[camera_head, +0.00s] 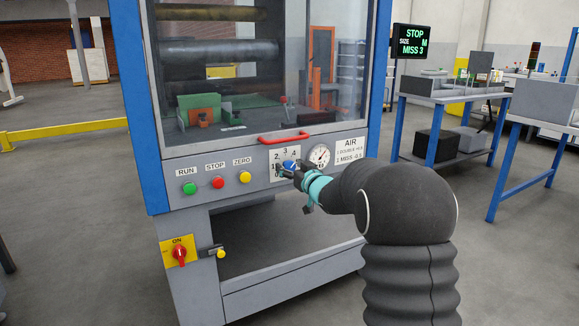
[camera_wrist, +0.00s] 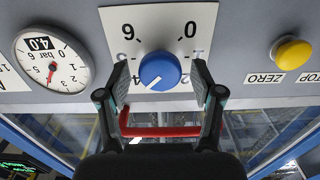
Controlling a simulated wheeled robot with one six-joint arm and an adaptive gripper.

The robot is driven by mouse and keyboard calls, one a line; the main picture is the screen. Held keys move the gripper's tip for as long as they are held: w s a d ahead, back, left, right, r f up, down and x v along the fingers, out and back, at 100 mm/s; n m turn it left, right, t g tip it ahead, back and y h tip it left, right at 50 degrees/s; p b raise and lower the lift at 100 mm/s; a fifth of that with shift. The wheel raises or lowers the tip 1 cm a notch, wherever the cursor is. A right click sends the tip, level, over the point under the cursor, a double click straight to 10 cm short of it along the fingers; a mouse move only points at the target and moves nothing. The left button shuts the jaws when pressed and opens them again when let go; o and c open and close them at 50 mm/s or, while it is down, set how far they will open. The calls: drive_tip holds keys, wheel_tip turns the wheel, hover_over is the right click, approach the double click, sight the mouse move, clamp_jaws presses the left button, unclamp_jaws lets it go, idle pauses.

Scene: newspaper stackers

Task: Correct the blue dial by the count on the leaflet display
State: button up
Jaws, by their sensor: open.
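The blue dial (camera_head: 290,164) is on the grey machine front, on a white numbered plate. In the wrist view, which is upside down, the blue dial (camera_wrist: 161,70) has a white mark pointing lower left, toward the 3-to-4 side; the exact reading is unclear. My gripper (camera_wrist: 160,80) is open, with one finger on each side of the dial and gaps visible. The fingers hide some plate numbers. My gripper (camera_head: 285,170) partly covers the dial in the head view. The display (camera_head: 413,41) reads STOP, SIZE M, MISS 3.
The AIR label (camera_head: 350,148) lists 1 DOUBLE +0.5 and 1 MISS -0.5. The pressure gauge (camera_wrist: 52,60) is marked 4.0. A red handle (camera_head: 284,138) is close above the dial. Green, red and yellow buttons (camera_head: 218,182) sit left of it.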

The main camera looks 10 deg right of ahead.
drive_tip(key=shift+w+a, duration=0.2)
drive_tip(key=shift+w, duration=0.3)
drive_tip(key=c, duration=1.1)
